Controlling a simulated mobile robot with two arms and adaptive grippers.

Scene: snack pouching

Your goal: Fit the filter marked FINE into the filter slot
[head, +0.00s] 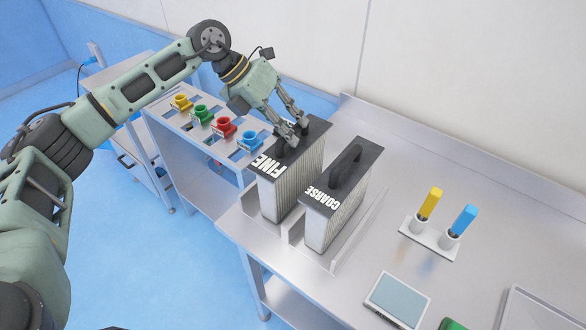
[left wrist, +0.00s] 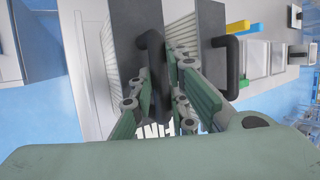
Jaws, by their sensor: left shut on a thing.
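The FINE filter (head: 272,196) is a pale pleated block with a dark top and white lettering, upright at the rack's left end. My left gripper (head: 291,140) reaches down from above and is shut on its dark handle. The handle (left wrist: 151,60) shows between the fingers (left wrist: 162,72) in the left wrist view. Whether the filter's base touches the rack is unclear. The COARSE filter (head: 333,222) stands upright to its right, its black handle (head: 347,166) free. I cannot make out the filter slot. My right gripper is out of view.
The filter rack (head: 357,229) stands on the metal table (head: 400,150). A holder (head: 428,238) with a yellow and a blue stick and a flat tablet (head: 397,300) lie to the right. A panel (head: 180,125) with several coloured cups stands left of the filters.

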